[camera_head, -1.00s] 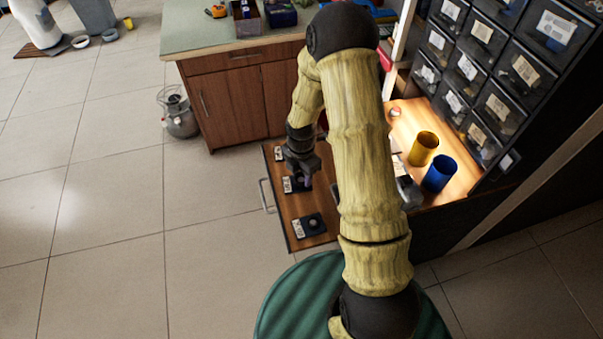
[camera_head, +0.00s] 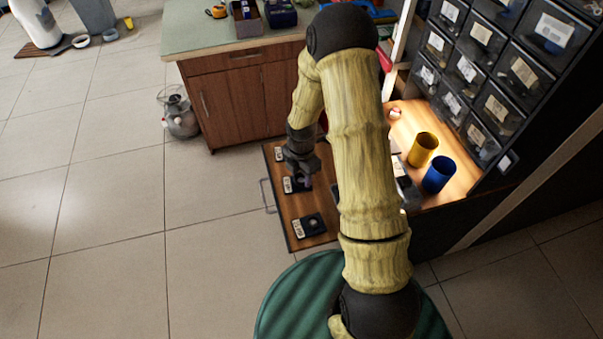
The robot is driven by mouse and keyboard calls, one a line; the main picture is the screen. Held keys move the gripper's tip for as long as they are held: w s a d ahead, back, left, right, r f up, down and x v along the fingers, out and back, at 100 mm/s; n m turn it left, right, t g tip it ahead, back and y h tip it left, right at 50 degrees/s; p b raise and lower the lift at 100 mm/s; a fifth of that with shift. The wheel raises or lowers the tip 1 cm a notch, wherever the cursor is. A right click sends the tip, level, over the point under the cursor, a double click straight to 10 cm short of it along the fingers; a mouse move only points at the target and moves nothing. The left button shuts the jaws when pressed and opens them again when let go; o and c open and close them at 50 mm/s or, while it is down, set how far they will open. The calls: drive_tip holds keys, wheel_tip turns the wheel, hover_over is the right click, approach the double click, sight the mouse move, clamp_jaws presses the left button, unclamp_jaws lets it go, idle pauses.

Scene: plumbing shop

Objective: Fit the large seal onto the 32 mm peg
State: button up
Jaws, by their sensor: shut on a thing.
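My gripper (camera_head: 303,176) is above the middle of the open drawer board (camera_head: 318,206), at the middle black peg base (camera_head: 297,184) with its white label. Its fingers are small and dark in this view. A small purplish thing, probably the seal, shows at the fingertips; I cannot make out its shape or whether it is around a peg. A near peg base (camera_head: 313,224) with a label stands at the front of the board. A far label (camera_head: 280,154) shows behind the gripper, and its peg is mostly hidden.
A yellow cup (camera_head: 423,150) and a blue cup (camera_head: 438,175) stand on the lit shelf to the right, beside the black bin rack (camera_head: 497,105). A wooden cabinet (camera_head: 232,100) stands behind. My arm covers the board's right side. Open floor lies left.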

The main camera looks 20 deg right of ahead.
drive_tip(key=shift+r+p, duration=0.85)
drive_tip(key=shift+p, duration=0.3)
idle(1.0)
drive_tip(key=shift+f+b, duration=0.65)
drive_tip(key=shift+f, duration=0.6)
idle(0.8)
drive_tip(key=o, duration=0.7)
drive_tip(key=shift+c, duration=0.2)
wheel_tip(320, 180, up, 11)
drive_tip(key=p, duration=1)
idle(0.7)
